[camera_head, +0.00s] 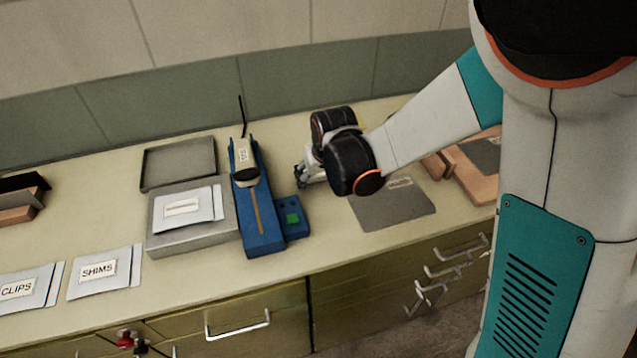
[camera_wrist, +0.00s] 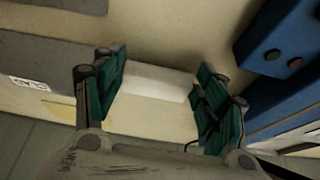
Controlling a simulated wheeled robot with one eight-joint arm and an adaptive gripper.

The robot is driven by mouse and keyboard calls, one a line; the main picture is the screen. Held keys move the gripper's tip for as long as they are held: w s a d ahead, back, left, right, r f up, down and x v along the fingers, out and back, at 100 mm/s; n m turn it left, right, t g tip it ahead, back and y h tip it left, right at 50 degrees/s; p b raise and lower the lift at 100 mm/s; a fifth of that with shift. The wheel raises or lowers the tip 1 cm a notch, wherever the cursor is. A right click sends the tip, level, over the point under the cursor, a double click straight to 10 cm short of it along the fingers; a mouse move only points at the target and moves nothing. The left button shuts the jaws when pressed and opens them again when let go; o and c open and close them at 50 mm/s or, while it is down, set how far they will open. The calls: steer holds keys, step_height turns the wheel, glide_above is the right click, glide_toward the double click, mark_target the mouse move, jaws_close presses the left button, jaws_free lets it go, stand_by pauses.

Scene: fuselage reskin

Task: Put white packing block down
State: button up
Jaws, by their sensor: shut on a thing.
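My gripper (camera_wrist: 160,92) is shut on the white packing block (camera_wrist: 155,82), which spans between its two green-padded fingers in the wrist view. The block's pale top lies over the cream counter, and I cannot tell whether it touches the counter. In the head view my gripper (camera_head: 304,174) is low over the counter, between the blue bench device and the grey mat. The block cannot be made out there.
The blue bench device (camera_head: 262,220) stands just left of my gripper. The grey mat (camera_head: 392,210) lies to the right, with wooden boxes (camera_head: 478,182) beyond. A grey box (camera_head: 190,240) with a pouch, a dark tray (camera_head: 178,160) and labelled pouches (camera_head: 105,275) are further left.

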steer(key=shift+f, duration=0.3)
steer(key=shift+f, duration=0.15)
steer(key=o, duration=1.1)
